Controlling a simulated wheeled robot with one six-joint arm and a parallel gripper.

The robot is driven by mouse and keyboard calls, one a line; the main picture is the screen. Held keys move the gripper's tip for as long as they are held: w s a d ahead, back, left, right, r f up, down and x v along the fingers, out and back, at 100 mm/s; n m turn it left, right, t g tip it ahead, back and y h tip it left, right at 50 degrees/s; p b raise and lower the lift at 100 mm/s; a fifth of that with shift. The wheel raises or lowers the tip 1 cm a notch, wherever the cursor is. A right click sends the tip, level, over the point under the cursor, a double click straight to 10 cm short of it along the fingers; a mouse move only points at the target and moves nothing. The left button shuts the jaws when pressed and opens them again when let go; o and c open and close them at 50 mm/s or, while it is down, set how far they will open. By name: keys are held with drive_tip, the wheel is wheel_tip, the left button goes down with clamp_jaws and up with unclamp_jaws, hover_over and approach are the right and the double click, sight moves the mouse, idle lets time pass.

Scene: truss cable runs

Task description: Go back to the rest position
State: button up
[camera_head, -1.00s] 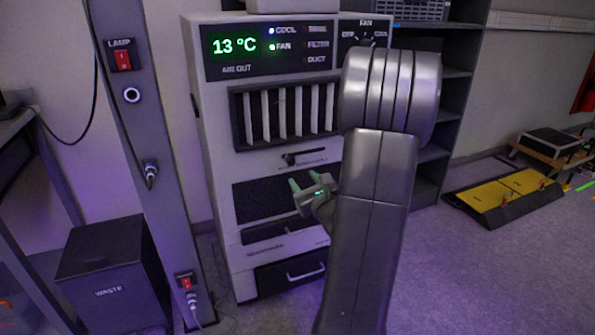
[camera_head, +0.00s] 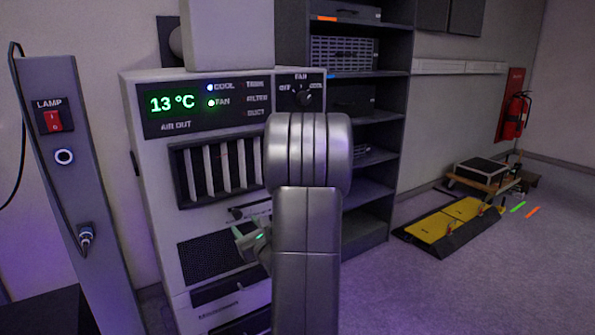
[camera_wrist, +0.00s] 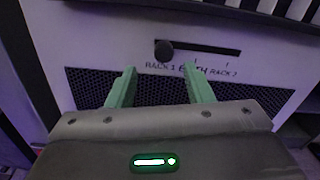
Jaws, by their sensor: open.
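My gripper (camera_wrist: 160,88) is open and empty in the wrist view, with its two green fingers apart. It points at the front of the white air unit, near a slider (camera_wrist: 164,50) marked RACK 1, BOTH and RACK 2 and a dark mesh grille (camera_wrist: 84,84). In the head view my gripper (camera_head: 242,238) is partly hidden behind my arm, in front of the air unit (camera_head: 150,140). The gap between the fingers and the panel is hard to judge. The unit's display (camera_head: 172,103) reads 13 °C, with the COOL and FAN lights lit.
A post with a LAMP switch (camera_head: 54,119) stands at the left. A dark shelf (camera_head: 400,110) stands behind the unit. A yellow-and-black ramp (camera_head: 450,222), a low wooden cart (camera_head: 484,178) and a red extinguisher (camera_head: 515,115) are at the right. The floor (camera_head: 480,290) at the front right is clear.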

sight(239, 215)
drive_tip(key=x, duration=0.8)
drive_tip(key=shift+b, duration=0.35)
drive_tip(key=shift+w+d, duration=0.15)
drive_tip(key=shift+d, duration=0.15)
